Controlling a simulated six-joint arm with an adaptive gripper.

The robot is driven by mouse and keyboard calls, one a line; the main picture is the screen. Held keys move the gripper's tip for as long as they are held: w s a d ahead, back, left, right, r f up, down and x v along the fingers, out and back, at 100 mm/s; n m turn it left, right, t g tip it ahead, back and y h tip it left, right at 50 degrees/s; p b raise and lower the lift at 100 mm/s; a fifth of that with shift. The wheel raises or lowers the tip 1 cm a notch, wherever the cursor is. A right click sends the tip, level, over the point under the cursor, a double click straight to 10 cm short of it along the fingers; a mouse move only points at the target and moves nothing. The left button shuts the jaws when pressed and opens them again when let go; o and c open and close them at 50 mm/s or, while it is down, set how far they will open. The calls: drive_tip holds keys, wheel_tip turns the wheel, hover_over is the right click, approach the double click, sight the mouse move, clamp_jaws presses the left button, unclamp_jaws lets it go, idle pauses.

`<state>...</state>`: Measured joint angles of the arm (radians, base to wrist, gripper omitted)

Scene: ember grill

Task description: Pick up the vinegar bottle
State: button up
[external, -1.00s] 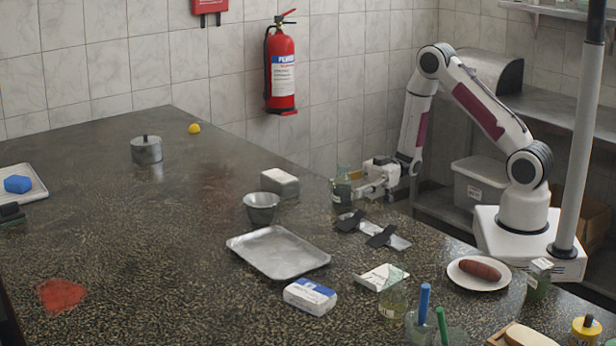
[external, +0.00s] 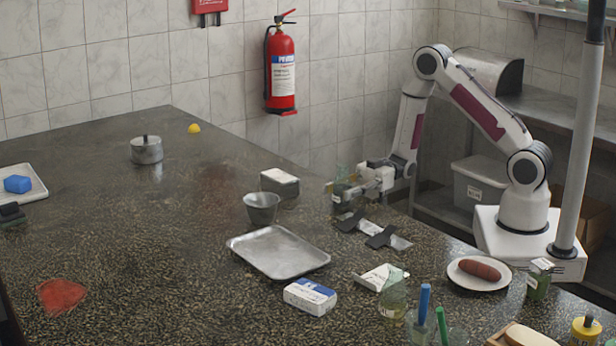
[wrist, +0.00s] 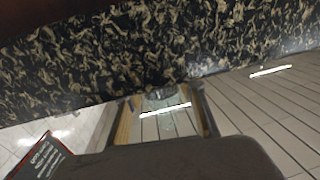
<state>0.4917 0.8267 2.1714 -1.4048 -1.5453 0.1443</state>
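A clear glass bottle with dark contents (external: 341,201) stands upright near the counter's back right edge. It appears to be the vinegar bottle, but its label cannot be read. My gripper (external: 340,187) is at the bottle's upper part, with its fingers level and reaching left around it. In the wrist view, the clear glass (wrist: 166,112) shows between the two tan-sided fingers of my gripper (wrist: 165,113). They are apart, with gaps beside the glass. The palm is in the foreground, and the lower bottle is hard to make out.
Dark strips on a pale holder (external: 375,231) lie just in front of the bottle. A metal cup (external: 262,208) and a white-topped box (external: 279,183) stand to its left. An empty metal tray (external: 278,252) lies nearer. The counter's left middle is clear.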

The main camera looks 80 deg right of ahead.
drive_tip(key=c, duration=0.6)
drive_tip(key=shift+c, duration=0.2)
drive_tip(key=shift+r, duration=0.35)
wheel_tip(320, 180, up, 9)
idle(1.1)
drive_tip(key=shift+r, duration=0.15)
idle(0.7)
